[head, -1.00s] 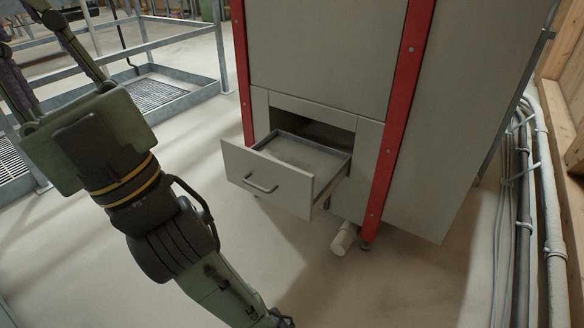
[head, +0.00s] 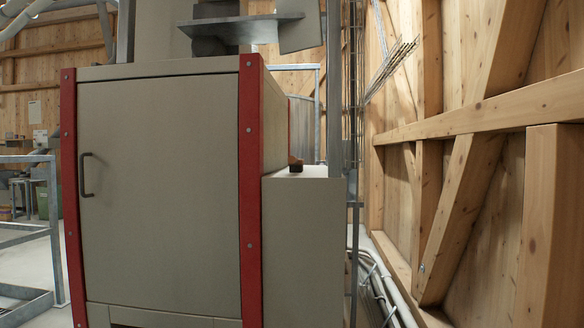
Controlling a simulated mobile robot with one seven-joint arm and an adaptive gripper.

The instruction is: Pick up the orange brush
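No clearly orange brush shows in the head view. A small brown-orange object (head: 296,165) with a dark lower part sits on top of the low grey side box (head: 303,245), against the right side of the cabinet. It is too small to tell if it is the brush. My gripper and arm are out of view.
A grey cabinet (head: 160,190) with red corner posts and a shut door with a dark handle (head: 87,175) fills the left middle. Wooden wall beams (head: 480,120) stand at right, with pipes (head: 385,285) along the floor. A metal railing (head: 52,215) is at far left.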

